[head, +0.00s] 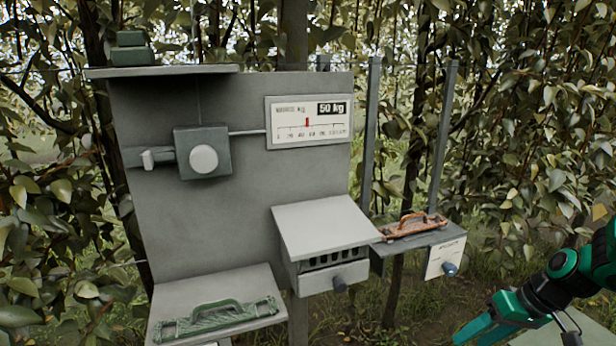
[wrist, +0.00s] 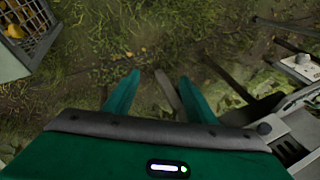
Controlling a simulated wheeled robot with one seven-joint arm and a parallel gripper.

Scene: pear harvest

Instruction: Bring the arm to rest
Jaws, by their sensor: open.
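My arm shows at the lower right of the head view, in green and black. My gripper (head: 482,330) points down and to the left there, low in front of the grey stand. In the wrist view, the two green fingers of my gripper (wrist: 158,88) are spread apart. The gripper touches nothing that I can see.
A grey panel (head: 240,215) with a 50 kg scale (head: 309,122) stands at centre left. A green-handled tool (head: 218,317) and a rusty-handled one (head: 414,226) lie on shelves. The wrist view shows a crate (wrist: 38,40) of yellow fruit. Foliage surrounds everything.

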